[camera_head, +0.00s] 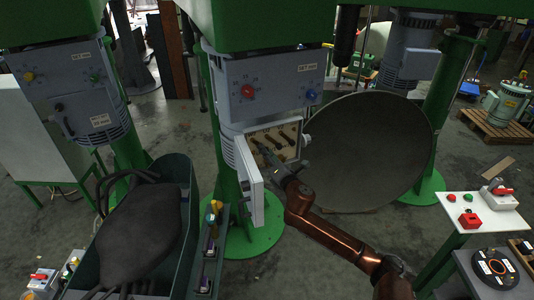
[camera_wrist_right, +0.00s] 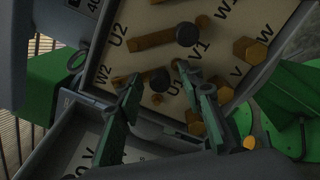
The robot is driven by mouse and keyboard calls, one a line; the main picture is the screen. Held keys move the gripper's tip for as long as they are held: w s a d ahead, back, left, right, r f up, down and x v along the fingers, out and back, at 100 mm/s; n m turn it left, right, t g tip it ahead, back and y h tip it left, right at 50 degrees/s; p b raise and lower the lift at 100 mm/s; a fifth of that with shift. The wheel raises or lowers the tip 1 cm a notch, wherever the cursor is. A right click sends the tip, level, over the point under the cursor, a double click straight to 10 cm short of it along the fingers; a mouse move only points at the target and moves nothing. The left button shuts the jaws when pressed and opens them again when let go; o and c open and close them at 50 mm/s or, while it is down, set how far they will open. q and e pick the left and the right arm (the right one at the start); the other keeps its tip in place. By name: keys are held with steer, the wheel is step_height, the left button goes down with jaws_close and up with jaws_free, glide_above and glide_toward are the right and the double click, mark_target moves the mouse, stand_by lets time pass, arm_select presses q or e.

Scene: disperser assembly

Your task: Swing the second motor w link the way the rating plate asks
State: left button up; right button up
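The open terminal box (camera_head: 277,136) sits on the middle motor, with its door (camera_head: 250,181) hanging open. In the right wrist view, the pale terminal board (camera_wrist_right: 210,60) carries brass links and letters such as U2, V1, W2 and U1. One brass link (camera_wrist_right: 153,39) with a dark knob lies near U2. A second link (camera_wrist_right: 125,79) with a dark knob (camera_wrist_right: 160,79) lies near W2. My right gripper (camera_wrist_right: 156,76) is open, its green fingers on either side of this second link's knob. It also shows at the box in the head view (camera_head: 270,157). Contact cannot be told.
A large dark round dish (camera_head: 368,150) stands right of the box. The control housing (camera_head: 262,85) with a red knob is just above it. A green trough (camera_head: 176,170) stands at left. A white table (camera_head: 482,212) with red switches is at lower right.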

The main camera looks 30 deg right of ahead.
steer(key=shift+c, duration=0.5)
jaws_close()
